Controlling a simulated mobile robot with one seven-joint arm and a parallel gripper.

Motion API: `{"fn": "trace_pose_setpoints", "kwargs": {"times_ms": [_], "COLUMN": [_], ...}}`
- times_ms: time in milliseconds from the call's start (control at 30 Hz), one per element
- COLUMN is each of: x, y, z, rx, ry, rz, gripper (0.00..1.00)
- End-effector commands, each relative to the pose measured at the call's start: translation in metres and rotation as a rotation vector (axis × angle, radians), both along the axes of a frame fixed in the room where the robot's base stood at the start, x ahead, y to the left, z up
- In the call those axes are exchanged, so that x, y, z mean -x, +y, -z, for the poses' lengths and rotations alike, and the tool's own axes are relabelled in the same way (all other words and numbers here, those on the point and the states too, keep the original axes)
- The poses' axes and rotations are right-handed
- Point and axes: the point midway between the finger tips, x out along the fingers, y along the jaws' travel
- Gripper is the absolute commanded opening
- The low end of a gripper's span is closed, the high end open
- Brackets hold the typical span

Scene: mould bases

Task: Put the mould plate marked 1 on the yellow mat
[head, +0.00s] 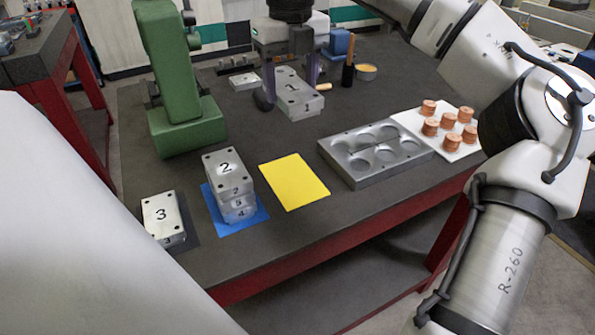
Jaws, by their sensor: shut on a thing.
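The mould plate marked 1 (296,99) is a grey metal block with a 1 on its top and front faces, at the back middle of the table. My gripper (290,84) is above it, shut on it with a finger at either side. I cannot tell whether the plate touches the table. The yellow mat (294,181) lies flat and empty nearer the front edge, in front of the plate.
Left of the mat, a stack topped by plate 2 (227,168) stands on a blue mat (259,214). Plate 3 (161,217) is farther left. A green press (185,122) stands behind them. A grey tray with round hollows (345,169) and a white board (456,151) with copper coils are right.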

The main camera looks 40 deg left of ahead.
Motion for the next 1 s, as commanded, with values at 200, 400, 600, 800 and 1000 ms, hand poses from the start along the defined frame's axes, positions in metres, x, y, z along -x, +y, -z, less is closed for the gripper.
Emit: {"fn": "trace_pose_setpoints", "kwargs": {"times_ms": [200, 400, 600, 800, 1000], "x": [0.000, 0.001, 0.000, 0.000, 0.000], "y": [-0.001, -0.001, -0.001, 0.000, 0.000], "z": [0.055, 0.104, 0.133, 0.146, 0.174], "rx": [0.002, -0.001, 0.000, -0.002, -0.001], "ry": [0.003, 0.004, 0.001, 0.001, 0.003], "rz": [-0.003, -0.002, -0.001, -0.001, -0.001], "gripper": [0.17, 0.17, 0.17, 0.17, 0.17]}}
